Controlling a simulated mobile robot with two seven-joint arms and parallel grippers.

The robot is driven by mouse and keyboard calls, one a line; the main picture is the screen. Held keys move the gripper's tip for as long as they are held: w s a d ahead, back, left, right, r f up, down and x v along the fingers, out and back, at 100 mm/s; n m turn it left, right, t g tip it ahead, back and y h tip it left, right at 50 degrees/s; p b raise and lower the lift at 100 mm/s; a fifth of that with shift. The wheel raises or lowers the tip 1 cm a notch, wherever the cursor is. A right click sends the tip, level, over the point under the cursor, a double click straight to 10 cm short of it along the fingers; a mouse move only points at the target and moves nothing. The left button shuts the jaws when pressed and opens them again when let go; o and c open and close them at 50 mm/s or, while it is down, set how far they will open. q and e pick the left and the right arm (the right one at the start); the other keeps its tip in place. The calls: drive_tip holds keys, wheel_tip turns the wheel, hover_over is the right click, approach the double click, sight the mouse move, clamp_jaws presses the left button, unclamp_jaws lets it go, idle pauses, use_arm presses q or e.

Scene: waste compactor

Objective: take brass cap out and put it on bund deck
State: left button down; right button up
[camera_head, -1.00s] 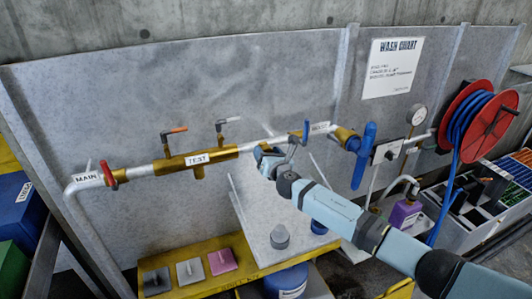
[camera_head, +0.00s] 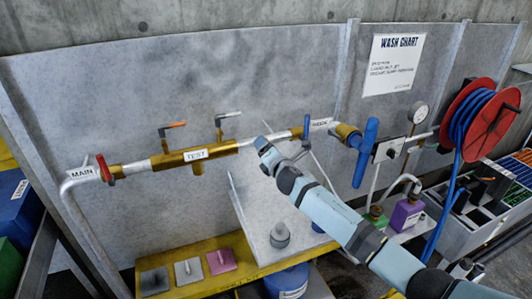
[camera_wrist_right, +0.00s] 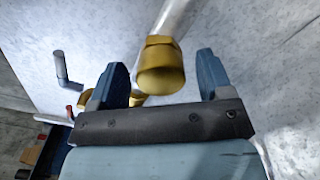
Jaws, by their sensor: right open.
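A brass fitting (camera_wrist_right: 162,68) with a hexagonal collar sits on the end of a pale pipe in the right wrist view. It looks like the brass cap, but I cannot confirm it. My right gripper (camera_wrist_right: 170,82) is open, with one blue-grey finger on each side of the fitting and gaps on both sides. In the head view my right gripper (camera_head: 270,150) is at the pipe just right of the TEST section, and hides that part. The yellow bund deck (camera_head: 208,255) lies below, along the wall's foot. My left gripper is not in view.
Dark, pale and pink plates (camera_head: 221,261) lie on the deck's front left. A tilted grey panel (camera_head: 250,205) stands behind a grey knob-shaped piece (camera_head: 280,235). The brass TEST pipe (camera_head: 210,152) and its levers run left. A red hose reel (camera_head: 480,120) is at right.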

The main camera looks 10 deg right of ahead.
drive_tip(key=m, duration=0.3)
drive_tip(key=shift+f+m, duration=0.1)
drive_tip(key=shift+m, duration=0.2)
drive_tip(key=shift+m+b, duration=0.4)
drive_tip(key=shift+m, duration=0.8)
drive_tip(key=m, duration=0.7)
drive_tip(key=shift+m, duration=0.3)
drive_tip(key=c, duration=1)
drive_tip(key=n, duration=0.3)
drive_tip(key=shift+r+n+p, duration=0.25)
drive_tip(key=shift+n+p, duration=0.05)
drive_tip(key=shift+p, duration=0.1)
drive_tip(key=shift+f+n, duration=0.1)
drive_tip(key=shift+n, duration=0.8)
